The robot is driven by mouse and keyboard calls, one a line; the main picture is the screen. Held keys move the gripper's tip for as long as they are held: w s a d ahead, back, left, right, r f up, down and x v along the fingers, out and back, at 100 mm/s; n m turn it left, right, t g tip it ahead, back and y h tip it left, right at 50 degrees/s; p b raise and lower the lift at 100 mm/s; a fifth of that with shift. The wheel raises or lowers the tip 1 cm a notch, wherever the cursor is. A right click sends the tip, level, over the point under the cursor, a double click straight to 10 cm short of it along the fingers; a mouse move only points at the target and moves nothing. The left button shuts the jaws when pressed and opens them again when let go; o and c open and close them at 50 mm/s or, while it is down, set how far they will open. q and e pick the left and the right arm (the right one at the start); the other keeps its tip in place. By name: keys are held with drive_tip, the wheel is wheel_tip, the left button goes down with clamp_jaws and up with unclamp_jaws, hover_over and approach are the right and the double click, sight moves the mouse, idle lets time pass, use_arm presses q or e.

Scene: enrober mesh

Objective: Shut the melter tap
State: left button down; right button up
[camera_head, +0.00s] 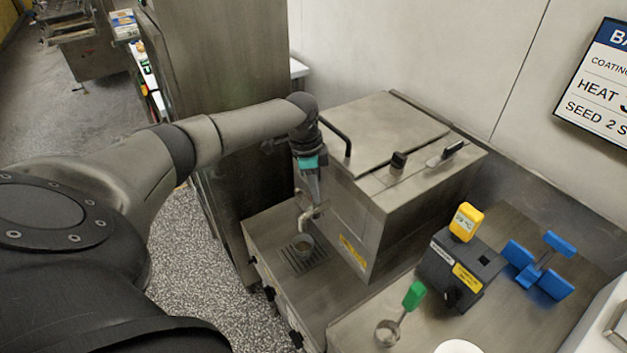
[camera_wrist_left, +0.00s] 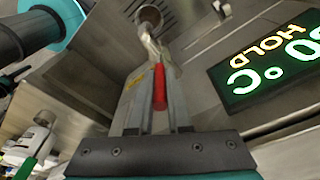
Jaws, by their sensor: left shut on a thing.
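The melter (camera_head: 385,150) is a steel box with a lid and a black handle on top. My left gripper (camera_head: 314,192) reaches down from above at the tap. In the left wrist view its fingers are shut on the red tap lever (camera_wrist_left: 159,88), which lies along between them. The fingers hide part of the tap in the head view. My right gripper is not in view.
A green-handled ladle (camera_head: 412,297), a dark box (camera_head: 455,270) with a yellow-topped device (camera_head: 466,222) and a blue stand (camera_head: 540,265) are on the right counter. A lit display (camera_wrist_left: 270,65) reading HOLD is close to the gripper. A tall steel cabinet (camera_head: 225,90) stands left of the melter.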

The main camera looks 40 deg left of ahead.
use_arm(q)
drive_tip(key=c, duration=0.8)
unclamp_jaws()
drive_tip(key=shift+c, duration=0.2)
drive_tip(key=shift+r, duration=0.1)
wheel_tip(320, 180, up, 15)
drive_tip(key=s+a+p, duration=0.1)
drive_tip(key=shift+a+p, duration=0.3)
drive_tip(key=shift+a, duration=0.05)
drive_tip(key=shift+s, duration=0.1)
